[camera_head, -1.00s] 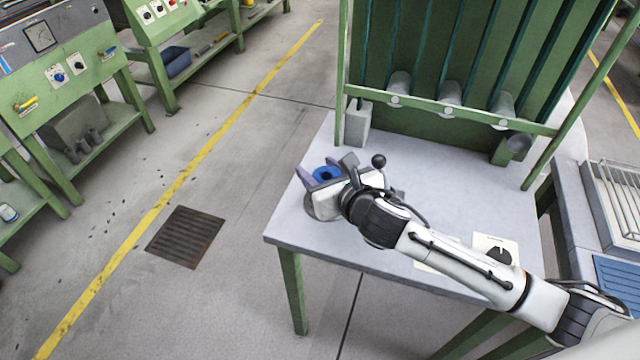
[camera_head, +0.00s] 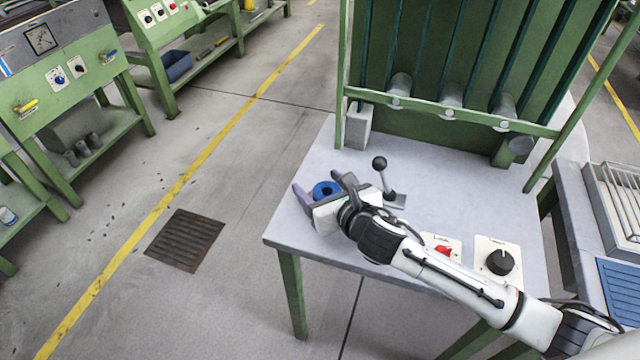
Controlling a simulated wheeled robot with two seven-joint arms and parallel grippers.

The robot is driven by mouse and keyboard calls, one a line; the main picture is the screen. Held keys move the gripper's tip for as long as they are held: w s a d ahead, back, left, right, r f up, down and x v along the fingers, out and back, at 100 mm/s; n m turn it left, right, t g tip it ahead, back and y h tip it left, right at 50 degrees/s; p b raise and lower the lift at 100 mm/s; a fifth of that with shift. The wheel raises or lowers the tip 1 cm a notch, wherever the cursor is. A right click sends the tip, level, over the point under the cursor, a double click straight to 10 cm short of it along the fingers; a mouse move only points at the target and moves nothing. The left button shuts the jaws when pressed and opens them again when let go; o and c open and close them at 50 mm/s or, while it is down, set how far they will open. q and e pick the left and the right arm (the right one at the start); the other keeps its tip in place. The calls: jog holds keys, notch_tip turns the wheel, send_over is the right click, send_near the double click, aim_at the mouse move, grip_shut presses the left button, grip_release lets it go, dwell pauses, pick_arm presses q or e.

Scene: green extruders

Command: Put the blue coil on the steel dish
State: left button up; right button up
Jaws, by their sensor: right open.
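The blue coil (camera_head: 326,189) is a small ring near the left side of the grey table (camera_head: 290,225). My right gripper (camera_head: 324,188) is open, with one purple-grey finger on each side of the coil. Its white body covers the area just in front of the coil. The steel dish cannot be made out now; that covered area is where a grey round shape showed earlier. I cannot tell what the coil rests on. My left gripper is out of view.
A lever with a black ball (camera_head: 379,163) stands just right of the gripper. A red switch (camera_head: 443,250) and a black knob (camera_head: 500,262) lie near the table's front edge. A grey box (camera_head: 358,126) and green frame (camera_head: 450,115) stand behind. The table's right middle is clear.

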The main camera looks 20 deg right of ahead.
jog(key=shift+r, duration=0.15)
jog(key=p+v, duration=0.1)
jog(key=v, duration=1.1)
dwell(0.7)
